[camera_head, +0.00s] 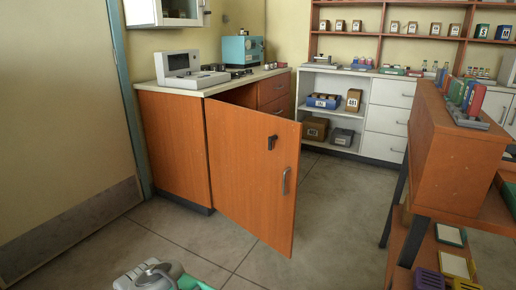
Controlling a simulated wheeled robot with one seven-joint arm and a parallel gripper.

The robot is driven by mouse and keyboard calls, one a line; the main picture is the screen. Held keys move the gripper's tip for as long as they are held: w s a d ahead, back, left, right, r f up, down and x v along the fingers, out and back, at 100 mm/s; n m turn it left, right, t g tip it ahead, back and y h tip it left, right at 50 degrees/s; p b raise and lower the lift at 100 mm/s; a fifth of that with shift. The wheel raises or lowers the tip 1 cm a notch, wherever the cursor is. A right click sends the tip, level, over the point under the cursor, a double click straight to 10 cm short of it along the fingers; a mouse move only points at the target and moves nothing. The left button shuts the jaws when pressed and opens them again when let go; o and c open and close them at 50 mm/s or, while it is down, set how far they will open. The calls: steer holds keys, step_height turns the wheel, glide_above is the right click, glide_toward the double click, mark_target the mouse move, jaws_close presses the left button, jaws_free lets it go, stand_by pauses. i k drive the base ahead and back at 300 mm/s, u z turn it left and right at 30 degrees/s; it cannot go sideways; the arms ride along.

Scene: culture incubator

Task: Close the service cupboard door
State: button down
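The service cupboard door (240,165) is an orange-brown wooden panel on the low cupboard (172,148) under the white worktop. It stands wide open, swung out into the room from its left edge. Its free edge is at the right. A grey vertical bar handle (285,181) sits near that edge, and a black fitting (272,142) is above it. A dark gap of the cupboard interior (236,95) shows above the door; the rest of the inside is hidden behind it. My gripper cannot be made out in this view.
Grey floor (330,225) is open in front of the door and to its right. A wooden bench (455,150) with dark legs stands at the right. White shelving (350,105) is behind. A grey and green part, probably mine, shows at the bottom edge.

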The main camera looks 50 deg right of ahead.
mark_target(256, 187)
steer(key=z, duration=0.4)
steer(key=i, duration=1.25)
steer(key=z, duration=0.65)
